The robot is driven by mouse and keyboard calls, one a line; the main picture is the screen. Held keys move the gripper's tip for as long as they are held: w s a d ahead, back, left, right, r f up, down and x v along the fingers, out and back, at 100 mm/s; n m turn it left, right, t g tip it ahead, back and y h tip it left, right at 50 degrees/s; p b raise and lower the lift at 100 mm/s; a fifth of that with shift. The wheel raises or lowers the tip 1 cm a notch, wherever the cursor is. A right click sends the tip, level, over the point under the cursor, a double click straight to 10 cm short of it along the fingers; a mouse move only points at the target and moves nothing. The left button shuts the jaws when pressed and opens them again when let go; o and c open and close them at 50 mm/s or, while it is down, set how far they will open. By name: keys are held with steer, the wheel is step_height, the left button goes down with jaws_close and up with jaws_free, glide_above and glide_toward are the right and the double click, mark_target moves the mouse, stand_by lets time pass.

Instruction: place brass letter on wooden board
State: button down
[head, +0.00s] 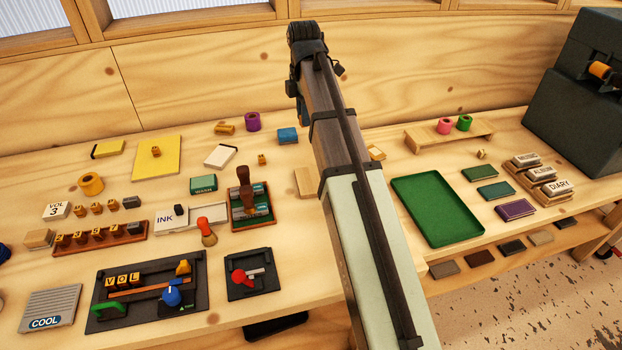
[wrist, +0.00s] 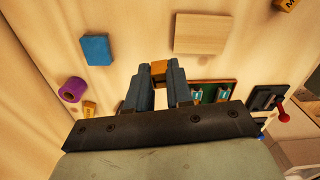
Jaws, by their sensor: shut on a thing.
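My gripper (wrist: 158,76) is shut on a small brass letter block (wrist: 159,68), which sits between its fingertips in the wrist view. In the head view my arm hides the held letter. The wooden board (wrist: 202,33) is a plain pale rectangle on the table, just above and to the right of the fingertips in the wrist view. In the head view the board (head: 304,182) lies left of my arm, which seems to cover part of it. No letter shows on the board's visible face.
A blue block (head: 288,135), a purple roll (head: 252,121) and a stamp rack (head: 253,208) stand near the board. A loose brass letter (head: 262,160) lies left of it. A green tray (head: 437,209) is right of my arm. A wooden wall (head: 210,75) closes the back.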

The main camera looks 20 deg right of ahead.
glide_above(312, 179)
step_height(312, 179, down, 2)
steer(key=shift+m, duration=0.8)
steer(key=shift+f, duration=5.1)
steer(key=shift+s+f, duration=0.1)
steer(key=shift+f, duration=0.05)
steer(key=c, duration=1)
jaws_free()
step_height(312, 179, up, 12)
steer(key=shift+r, duration=0.15)
